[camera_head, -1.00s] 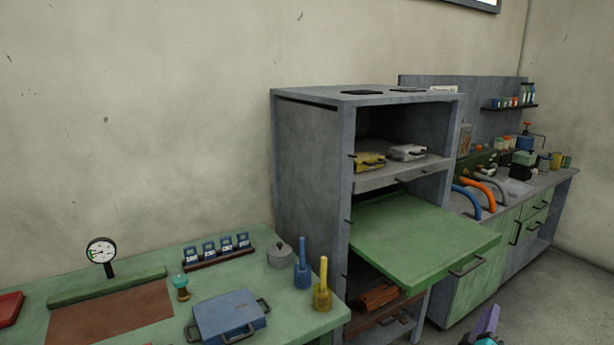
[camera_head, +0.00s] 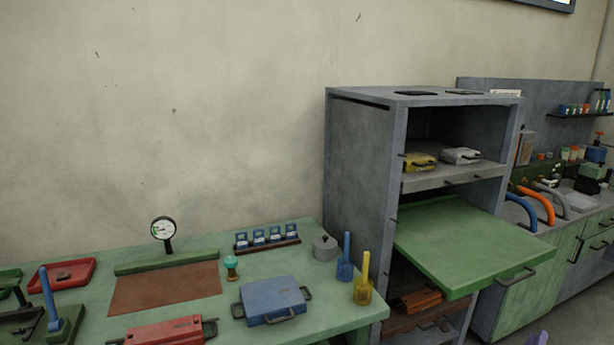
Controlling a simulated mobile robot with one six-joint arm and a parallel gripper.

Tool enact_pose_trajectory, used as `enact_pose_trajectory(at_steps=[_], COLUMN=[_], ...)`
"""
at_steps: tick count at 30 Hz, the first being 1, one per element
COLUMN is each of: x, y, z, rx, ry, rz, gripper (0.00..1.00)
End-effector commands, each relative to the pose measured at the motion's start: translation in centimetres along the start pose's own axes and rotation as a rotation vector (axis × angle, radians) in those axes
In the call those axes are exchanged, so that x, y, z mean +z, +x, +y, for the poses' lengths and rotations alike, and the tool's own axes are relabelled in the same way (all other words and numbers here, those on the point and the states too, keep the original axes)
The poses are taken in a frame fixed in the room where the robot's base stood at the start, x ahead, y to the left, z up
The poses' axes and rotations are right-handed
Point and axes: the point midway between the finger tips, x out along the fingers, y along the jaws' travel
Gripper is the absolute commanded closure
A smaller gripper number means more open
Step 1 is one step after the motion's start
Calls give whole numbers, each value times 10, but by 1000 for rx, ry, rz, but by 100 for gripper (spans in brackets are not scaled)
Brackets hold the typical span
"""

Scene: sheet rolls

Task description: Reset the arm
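A grey cabinet (camera_head: 355,165) stands against the wall with its green shelf (camera_head: 465,245) sticking out. The green bench (camera_head: 205,315) at left holds a blue case (camera_head: 272,300), a red case (camera_head: 165,332) and a gauge (camera_head: 163,230). A sink counter (camera_head: 545,260) is at right.

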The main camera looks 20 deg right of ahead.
Motion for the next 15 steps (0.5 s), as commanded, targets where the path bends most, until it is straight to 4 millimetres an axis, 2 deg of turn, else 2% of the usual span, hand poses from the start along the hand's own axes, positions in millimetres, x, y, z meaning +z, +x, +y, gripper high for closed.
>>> enact_pose_trajectory(at_steps=[5, 11, 15], x=[-11, -28, -46], y=[-5, -16, -36], z=[-32, -82, -136], rx=[-78, -200, -338], ry=[32, 79, 124], rz=[-4, -16, -37], gripper=[82, 82, 82])
